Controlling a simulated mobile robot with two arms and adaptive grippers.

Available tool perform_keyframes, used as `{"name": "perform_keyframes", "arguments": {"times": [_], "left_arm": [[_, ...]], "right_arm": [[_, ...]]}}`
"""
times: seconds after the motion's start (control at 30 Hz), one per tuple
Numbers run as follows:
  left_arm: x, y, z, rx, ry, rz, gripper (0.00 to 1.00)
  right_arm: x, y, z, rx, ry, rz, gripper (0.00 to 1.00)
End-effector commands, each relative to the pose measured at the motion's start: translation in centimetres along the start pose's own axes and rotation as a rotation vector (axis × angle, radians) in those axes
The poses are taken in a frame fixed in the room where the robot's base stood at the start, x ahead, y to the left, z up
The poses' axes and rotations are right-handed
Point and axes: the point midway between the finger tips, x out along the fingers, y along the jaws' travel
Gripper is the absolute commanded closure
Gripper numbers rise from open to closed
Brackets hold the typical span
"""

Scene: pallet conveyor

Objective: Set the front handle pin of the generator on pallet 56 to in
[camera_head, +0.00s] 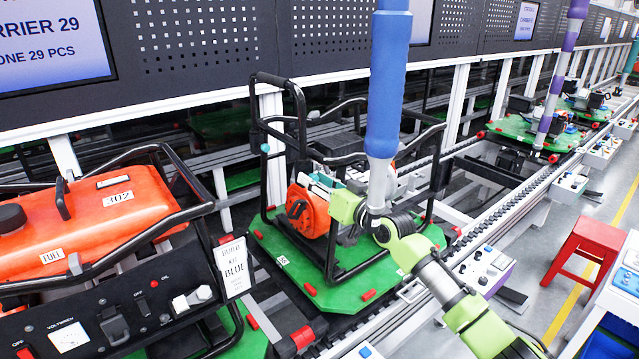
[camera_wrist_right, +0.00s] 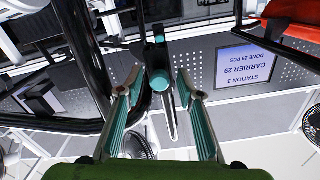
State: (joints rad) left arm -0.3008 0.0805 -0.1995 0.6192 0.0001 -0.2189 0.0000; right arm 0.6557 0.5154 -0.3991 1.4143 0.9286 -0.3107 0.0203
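The generator (camera_head: 307,207), with an orange engine inside a black tube frame, stands on a green pallet (camera_head: 375,279) in the middle of the head view. The pallet's small white label is too small to read surely. A small teal-ended piece (camera_head: 265,147), which looks like the handle pin, sits on the frame's front left upright. My right gripper (camera_head: 318,180) reaches in from the right at the frame. In the right wrist view its teal fingers (camera_wrist_right: 162,88) are apart, with a teal round end (camera_wrist_right: 160,80) seen between them. I cannot tell whether they touch it. My left gripper is not in view.
A conveyor rail (camera_head: 500,200) runs back to the right. A red stool (camera_head: 585,250) stands on the floor at the right. Screens line the grey wall.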

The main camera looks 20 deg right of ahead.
Motion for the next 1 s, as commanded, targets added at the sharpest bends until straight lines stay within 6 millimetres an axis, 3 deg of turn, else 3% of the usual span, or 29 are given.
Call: {"name": "perform_keyframes", "arguments": {"times": [0.17, 0.63, 0.8, 1.0], "left_arm": [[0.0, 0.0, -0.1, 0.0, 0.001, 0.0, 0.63], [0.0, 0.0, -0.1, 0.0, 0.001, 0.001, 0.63], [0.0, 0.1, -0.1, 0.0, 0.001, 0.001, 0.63], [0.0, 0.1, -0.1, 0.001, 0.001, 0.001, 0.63]], "right_arm": [[-1.4, 0.1, 0.1, 0.0, -0.001, 0.001, 0.66], [-9.9, 0.1, 0.2, -0.002, -0.003, 0.001, 0.66], [-11.4, 0.0, 0.1, 0.0, -0.002, 0.0, 0.66], [-11.8, 0.0, 0.0, 0.0, -0.001, -0.001, 0.66]]}}
